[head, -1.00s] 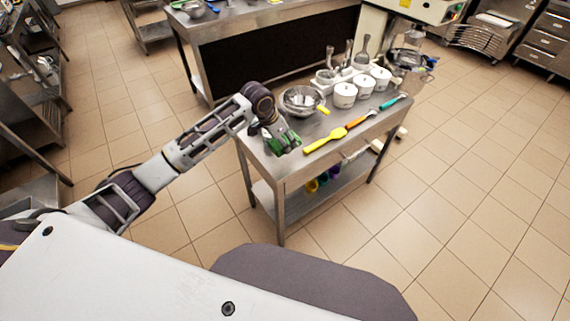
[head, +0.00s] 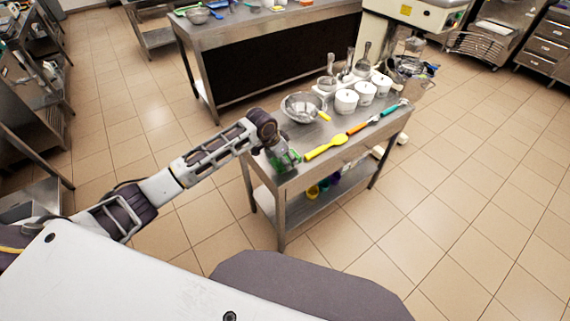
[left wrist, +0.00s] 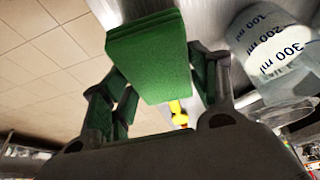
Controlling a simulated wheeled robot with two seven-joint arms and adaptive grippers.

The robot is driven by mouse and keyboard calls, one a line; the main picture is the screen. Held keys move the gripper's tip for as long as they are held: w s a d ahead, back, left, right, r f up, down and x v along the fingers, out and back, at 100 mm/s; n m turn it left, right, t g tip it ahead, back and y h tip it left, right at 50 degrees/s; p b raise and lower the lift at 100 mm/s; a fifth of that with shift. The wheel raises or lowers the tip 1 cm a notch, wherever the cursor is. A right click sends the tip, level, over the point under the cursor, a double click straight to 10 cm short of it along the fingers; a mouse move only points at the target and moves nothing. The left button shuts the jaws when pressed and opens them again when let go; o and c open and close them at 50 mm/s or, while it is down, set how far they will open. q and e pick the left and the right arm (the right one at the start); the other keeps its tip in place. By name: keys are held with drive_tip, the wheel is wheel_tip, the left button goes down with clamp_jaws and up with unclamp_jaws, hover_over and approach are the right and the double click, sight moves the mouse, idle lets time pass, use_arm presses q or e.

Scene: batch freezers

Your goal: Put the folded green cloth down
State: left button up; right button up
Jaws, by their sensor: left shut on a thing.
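The folded green cloth (left wrist: 150,62) is between the fingers of my left gripper (left wrist: 160,85) in the left wrist view. The gripper is shut on it. In the head view, my left gripper (head: 284,160) is low at the near left corner of the steel table (head: 352,150), and only a bit of green shows around it. The cloth's far end is close to the steel surface; I cannot tell whether it touches. My right gripper is not in view.
On the table are a yellow spatula (head: 325,148), an orange-handled tool (head: 361,127), a teal-handled tool (head: 394,108), a metal bowl (head: 300,107) and white tubs (head: 346,101). A clear measuring jug (left wrist: 275,50) shows close by in the wrist view. Tiled floor lies around the table.

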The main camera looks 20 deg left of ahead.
use_arm(q)
drive_tip(key=shift+f, duration=0.1)
drive_tip(key=shift+f, duration=1.8)
drive_tip(key=o, duration=1.1)
drive_tip(key=shift+f, duration=0.1)
drive_tip(key=shift+v, duration=6.1)
drive_tip(key=shift+s+d, duration=0.1)
